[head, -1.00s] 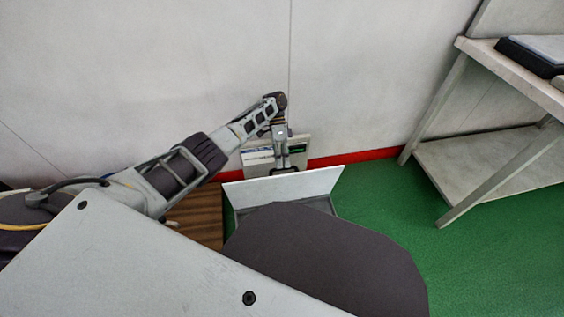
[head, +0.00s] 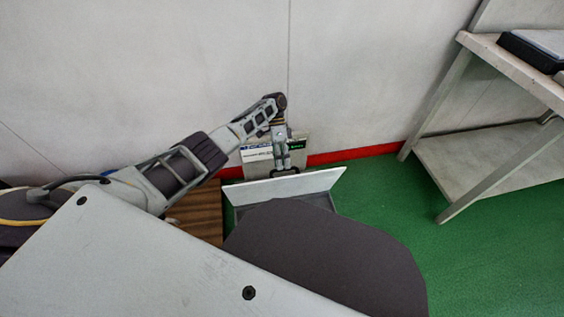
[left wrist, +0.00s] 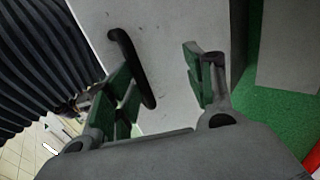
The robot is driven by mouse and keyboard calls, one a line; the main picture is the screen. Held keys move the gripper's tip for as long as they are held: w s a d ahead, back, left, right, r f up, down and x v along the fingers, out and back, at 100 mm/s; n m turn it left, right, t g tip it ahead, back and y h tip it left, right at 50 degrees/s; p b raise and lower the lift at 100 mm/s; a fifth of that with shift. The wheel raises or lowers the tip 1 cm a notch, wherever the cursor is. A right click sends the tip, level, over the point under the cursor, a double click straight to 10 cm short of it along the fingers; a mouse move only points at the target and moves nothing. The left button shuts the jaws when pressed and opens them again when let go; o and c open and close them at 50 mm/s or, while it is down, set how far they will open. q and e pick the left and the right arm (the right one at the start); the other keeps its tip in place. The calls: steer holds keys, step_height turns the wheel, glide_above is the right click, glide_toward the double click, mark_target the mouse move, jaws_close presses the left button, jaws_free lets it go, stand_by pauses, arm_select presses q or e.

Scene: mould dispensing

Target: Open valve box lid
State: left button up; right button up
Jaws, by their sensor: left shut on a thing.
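The valve box (head: 322,202) stands on the floor below the wall, its front mostly hidden by my own body. Its pale lid (head: 315,182) is raised, a long panel tilted up along the far side, and part of the grey interior shows. My left gripper (head: 284,169) is at the lid's upper edge, shut on the dark lid handle. In the left wrist view the curved dark handle (left wrist: 130,66) lies between the green-padded fingers of the left gripper (left wrist: 162,82), close against the left one, in front of the pale lid (left wrist: 165,40). My right gripper is out of view.
A labelled panel (head: 257,157) is low on the wall behind the gripper. A metal table (head: 490,165) with a lower shelf stands at right. Brown slats (head: 197,212) lie left of the box. Green floor (head: 400,215) is free between box and table.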

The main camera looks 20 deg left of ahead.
arm_select(q)
steer(key=shift+f, duration=0.35)
steer(key=shift+v, duration=4)
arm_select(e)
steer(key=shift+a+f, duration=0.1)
arm_select(q)
steer(key=shift+s+r, duration=0.15)
steer(key=shift+r+p, duration=4.75)
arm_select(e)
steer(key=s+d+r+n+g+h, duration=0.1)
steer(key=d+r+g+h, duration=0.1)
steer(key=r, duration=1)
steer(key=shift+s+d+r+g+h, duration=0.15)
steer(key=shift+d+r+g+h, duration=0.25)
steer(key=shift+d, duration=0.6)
